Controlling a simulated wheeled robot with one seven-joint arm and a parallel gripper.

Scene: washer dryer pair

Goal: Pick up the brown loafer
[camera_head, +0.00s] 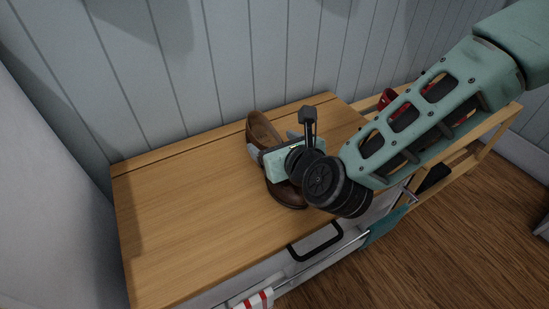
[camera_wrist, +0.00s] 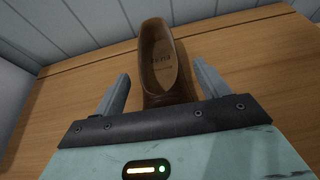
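The brown loafer (camera_head: 262,130) rests on the wooden cabinet top (camera_head: 180,210), partly hidden under my gripper in the head view. In the wrist view the loafer (camera_wrist: 158,62) shows its open heel end pointing away from me, and its near part is hidden by the gripper body. My gripper (camera_wrist: 161,88) is open, with one grey finger on each side of the loafer. Gaps show between the fingers and the shoe in the wrist view. In the head view my gripper (camera_head: 272,148) is over the middle of the loafer.
A panelled wall (camera_head: 230,60) stands behind the cabinet. A wooden rack (camera_head: 480,140) with a red item (camera_head: 388,97) is at the right. A black handle (camera_head: 316,246) and a rail with hanging cloths (camera_head: 262,299) are at the front. The cabinet top's left side is clear.

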